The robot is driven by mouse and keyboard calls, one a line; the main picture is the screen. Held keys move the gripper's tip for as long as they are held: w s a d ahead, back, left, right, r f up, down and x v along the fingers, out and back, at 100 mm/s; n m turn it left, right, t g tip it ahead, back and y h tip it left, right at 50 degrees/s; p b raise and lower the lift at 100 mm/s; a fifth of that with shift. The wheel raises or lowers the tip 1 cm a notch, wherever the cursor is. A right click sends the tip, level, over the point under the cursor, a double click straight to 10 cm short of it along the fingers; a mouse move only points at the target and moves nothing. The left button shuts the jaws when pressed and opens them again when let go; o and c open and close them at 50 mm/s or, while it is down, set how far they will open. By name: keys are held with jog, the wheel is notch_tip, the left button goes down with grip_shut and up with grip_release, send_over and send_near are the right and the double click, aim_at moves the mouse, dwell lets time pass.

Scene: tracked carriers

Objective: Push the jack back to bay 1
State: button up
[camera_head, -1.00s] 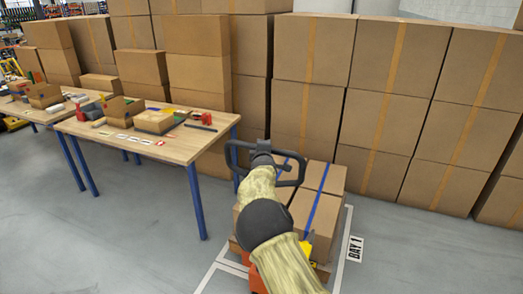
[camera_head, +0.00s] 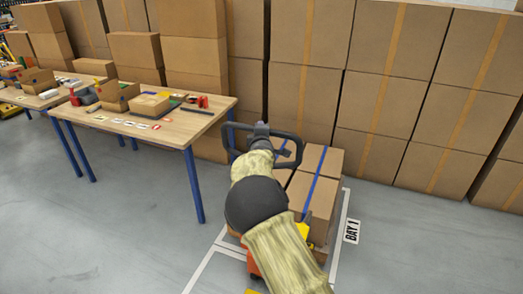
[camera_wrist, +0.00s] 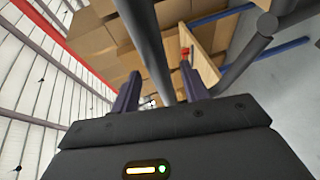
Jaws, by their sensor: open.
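The jack shows as an orange part (camera_head: 252,266), a yellow part (camera_head: 304,230) and a black loop handle (camera_head: 297,158). My arm hides most of its body. Boxes with blue straps (camera_head: 325,165) sit on it. The load stands within the white floor lines of bay 1 (camera_head: 338,245), close to the right line, beside the "BAY 1" label (camera_head: 351,231). My gripper (camera_wrist: 160,92) is open at the handle, with a grey bar (camera_wrist: 146,35) running between its fingers in the wrist view. I cannot tell whether the fingers touch it.
A wooden table (camera_head: 185,125) with blue legs and small boxes and tools stands left of the jack. A second table (camera_head: 35,100) is farther left. Tall stacks of cartons (camera_head: 385,105) line the back. The grey floor (camera_head: 110,235) at the front left is clear.

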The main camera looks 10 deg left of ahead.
jog(key=b+v, duration=0.3)
jog(key=v, duration=1.1)
jog(key=shift+d, duration=0.15)
jog(key=shift+w, duration=0.15)
jog(key=s+d+f+m+g+h+p, duration=0.1)
jog(key=s+d+f+m+g, duration=0.15)
jog(key=d, duration=0.35)
jog(key=s+d+f+m+g+h, duration=0.1)
jog(key=d+f+m, duration=0.1)
jog(key=d+m, duration=0.35)
jog(key=s+d+f+m+g+h+p, duration=0.1)
jog(key=s+d+f+m+g, duration=0.15)
jog(key=d, duration=0.55)
jog(key=s+d+f+m+g+p, duration=0.1)
jog(key=s+d+m+g, duration=0.2)
jog(key=s, duration=0.9)
jog(key=s+d+m+g+p, duration=0.1)
jog(key=s+d+m+g, duration=0.3)
jog(key=s+d, duration=0.5)
jog(key=s+m, duration=0.2)
jog(key=s, duration=0.1)
jog(key=shift+f+h+p, duration=0.35)
jog(key=shift+f+h, duration=0.05)
